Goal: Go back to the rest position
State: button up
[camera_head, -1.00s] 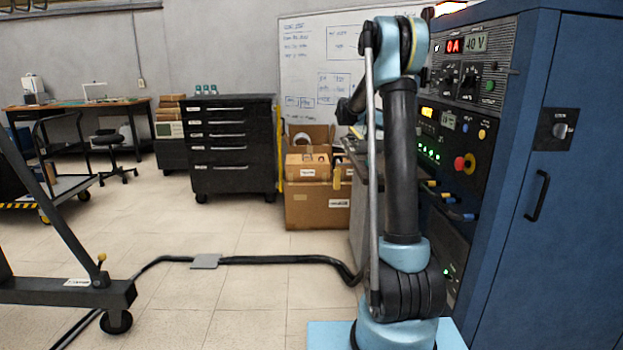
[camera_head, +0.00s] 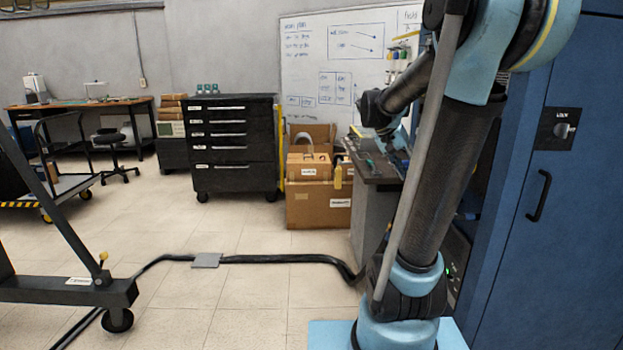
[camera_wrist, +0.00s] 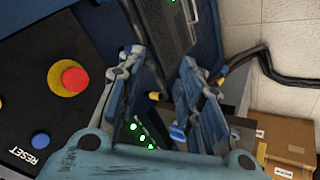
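My gripper (camera_wrist: 162,62) shows in the wrist view with its two blue-and-grey fingers apart and nothing between them. Behind the fingers is a dark control panel with a red button on a yellow base (camera_wrist: 75,80), a blue button (camera_wrist: 40,140) and green lights (camera_wrist: 142,137). In the head view my arm stands in front of the blue cabinet (camera_head: 535,250), hiding most of its panel face. The end of my arm reaches back toward the small workbench, and the fingers are hard to make out there.
A workbench with a dark top (camera_head: 378,172) stands beside the cabinet. Cardboard boxes (camera_head: 318,210) and a black drawer cabinet (camera_head: 232,150) are behind. A black cable (camera_head: 290,259) crosses the floor. A dark wheeled frame (camera_head: 60,290) is at the left. The middle floor is open.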

jog(key=s+a+f+n+y, duration=0.3)
jog(key=s+a+f, duration=0.3)
jog(key=s, duration=0.5)
jog(key=s+a+f+n+y, duration=0.3)
jog(key=s+a+f, duration=0.3)
jog(key=s+f, duration=0.5)
jog(key=shift+s+f+t+y, duration=0.15)
jog(key=shift+s+t+y, duration=0.2)
jog(key=shift+t+y, duration=0.05)
jog(key=shift+a, duration=0.1)
jog(key=shift+w+f, duration=0.2)
jog(key=shift+w, duration=0.2)
